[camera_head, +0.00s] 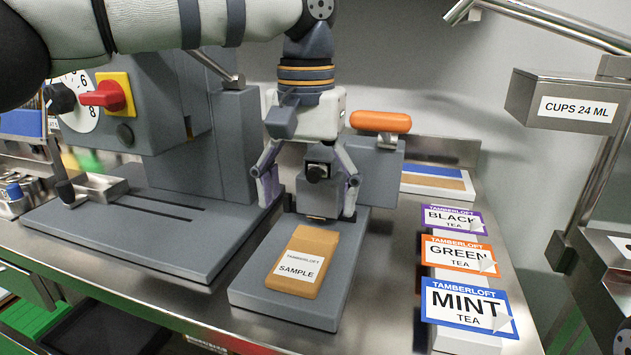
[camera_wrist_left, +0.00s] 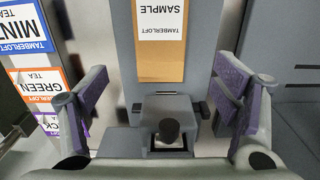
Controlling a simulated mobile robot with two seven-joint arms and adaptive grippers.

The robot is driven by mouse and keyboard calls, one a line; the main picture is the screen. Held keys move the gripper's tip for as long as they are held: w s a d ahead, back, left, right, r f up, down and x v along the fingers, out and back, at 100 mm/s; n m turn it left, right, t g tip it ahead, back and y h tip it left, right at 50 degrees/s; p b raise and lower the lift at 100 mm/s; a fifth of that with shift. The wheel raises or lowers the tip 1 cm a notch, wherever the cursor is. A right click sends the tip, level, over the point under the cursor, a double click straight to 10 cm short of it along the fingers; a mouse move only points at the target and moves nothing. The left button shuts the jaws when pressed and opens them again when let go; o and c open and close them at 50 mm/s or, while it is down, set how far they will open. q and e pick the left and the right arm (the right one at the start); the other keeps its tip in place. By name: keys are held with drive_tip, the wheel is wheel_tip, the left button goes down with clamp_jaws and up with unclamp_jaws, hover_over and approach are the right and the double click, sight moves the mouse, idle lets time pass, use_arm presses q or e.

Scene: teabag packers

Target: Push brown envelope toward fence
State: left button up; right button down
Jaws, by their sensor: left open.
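The brown envelope (camera_head: 302,246), labelled TAMBERLOFT SAMPLE, lies flat on a grey platform (camera_head: 290,318). It also shows in the left wrist view (camera_wrist_left: 160,62), upside down there. My left gripper (camera_head: 309,200) points down behind the envelope's far end, its fingers spread wide and empty. In the left wrist view the purple-padded fingers (camera_wrist_left: 162,95) stand either side of a grey block with a black knob (camera_wrist_left: 168,130), apart from the envelope. That block (camera_head: 319,187) borders the platform's far end; I cannot tell whether it is the fence. My right gripper is not in view.
A large grey machine (camera_head: 160,150) with a red switch (camera_head: 102,95) stands left. An orange handle (camera_head: 380,121) tops a grey upright behind the platform. Tea boxes (camera_head: 465,308) line the right side. Bare steel counter lies between them and the platform.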

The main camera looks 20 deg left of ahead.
sight(307, 251)
use_arm(q)
drive_tip(key=shift+s, duration=0.35)
wheel_tip(307, 251, down, 8)
drive_tip(key=shift+w+r, duration=0.1)
drive_tip(key=shift+r, duration=0.15)
drive_tip(key=c, duration=1.2)
